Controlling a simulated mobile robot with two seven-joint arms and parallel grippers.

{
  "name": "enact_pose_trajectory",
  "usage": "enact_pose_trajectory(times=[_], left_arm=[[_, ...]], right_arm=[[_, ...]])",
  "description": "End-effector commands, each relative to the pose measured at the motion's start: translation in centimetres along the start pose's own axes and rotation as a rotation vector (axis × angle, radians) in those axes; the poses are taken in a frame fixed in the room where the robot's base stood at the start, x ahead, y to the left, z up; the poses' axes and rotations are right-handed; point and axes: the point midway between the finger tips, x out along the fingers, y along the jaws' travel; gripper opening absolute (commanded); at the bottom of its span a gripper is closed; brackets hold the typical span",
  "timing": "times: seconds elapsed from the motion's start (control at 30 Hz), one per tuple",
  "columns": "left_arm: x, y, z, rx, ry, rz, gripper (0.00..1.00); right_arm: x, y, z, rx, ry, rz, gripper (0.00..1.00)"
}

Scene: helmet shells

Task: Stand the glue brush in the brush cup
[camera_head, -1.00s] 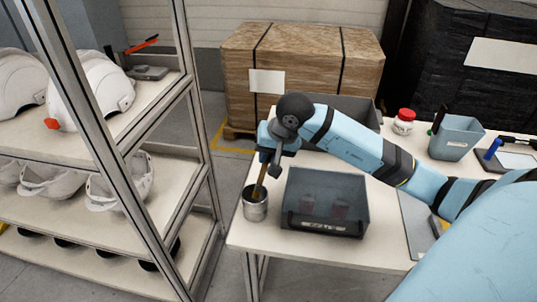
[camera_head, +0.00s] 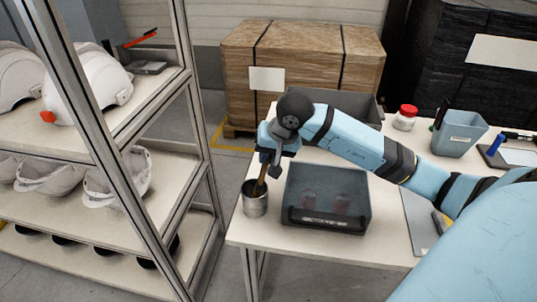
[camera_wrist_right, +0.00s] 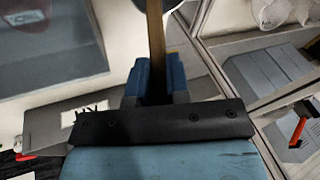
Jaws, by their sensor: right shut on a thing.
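The glue brush (camera_head: 261,182) has a brown handle and reaches down into the mouth of the brush cup (camera_head: 256,205), a metal can at the table's left front corner. The brush leans slightly, and its lower end is hidden inside the cup. My right gripper (camera_head: 268,162) is above the cup and shut on the brush handle. In the right wrist view the handle (camera_wrist_right: 156,40) runs up from between the blue fingers (camera_wrist_right: 155,78). My left gripper is in neither view.
A dark see-through bin (camera_head: 326,205) stands just right of the cup on the table (camera_head: 380,238). A shelf rack (camera_head: 150,235) with white helmet shells stands to the left. A red-lidded jar (camera_head: 405,120) and a grey-blue container (camera_head: 458,135) are farther right.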

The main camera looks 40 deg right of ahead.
Motion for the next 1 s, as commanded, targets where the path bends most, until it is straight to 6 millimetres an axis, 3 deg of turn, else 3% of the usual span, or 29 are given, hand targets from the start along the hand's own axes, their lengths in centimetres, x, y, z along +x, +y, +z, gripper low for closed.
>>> enact_pose_trajectory(times=[0.03, 0.07, 0.1, 0.2, 0.63, 0.8, 1.0], left_arm=[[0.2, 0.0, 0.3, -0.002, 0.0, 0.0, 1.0], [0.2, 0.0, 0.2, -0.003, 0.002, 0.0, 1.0], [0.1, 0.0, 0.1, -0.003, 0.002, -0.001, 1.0], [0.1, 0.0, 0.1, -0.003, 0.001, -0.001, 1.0], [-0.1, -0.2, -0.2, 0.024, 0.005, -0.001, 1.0], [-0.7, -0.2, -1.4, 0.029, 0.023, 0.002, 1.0], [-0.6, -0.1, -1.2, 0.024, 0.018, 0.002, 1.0]], right_arm=[[0.4, 0.1, 0.1, 0.0, 0.0, 0.0, 0.0], [0.3, 0.1, 0.1, 0.0, 0.0, 0.0, 0.18], [0.2, 0.1, 0.1, 0.0, 0.0, 0.0, 0.28], [0.2, 0.1, 0.0, 0.0, 0.0, 0.0, 0.46], [-0.1, 0.1, 0.0, 0.0, 0.002, 0.0, 0.46], [-3.9, 0.1, -0.1, -0.002, 0.007, 0.001, 0.46], [-8.7, 0.1, -0.1, -0.002, 0.006, 0.001, 0.46]])
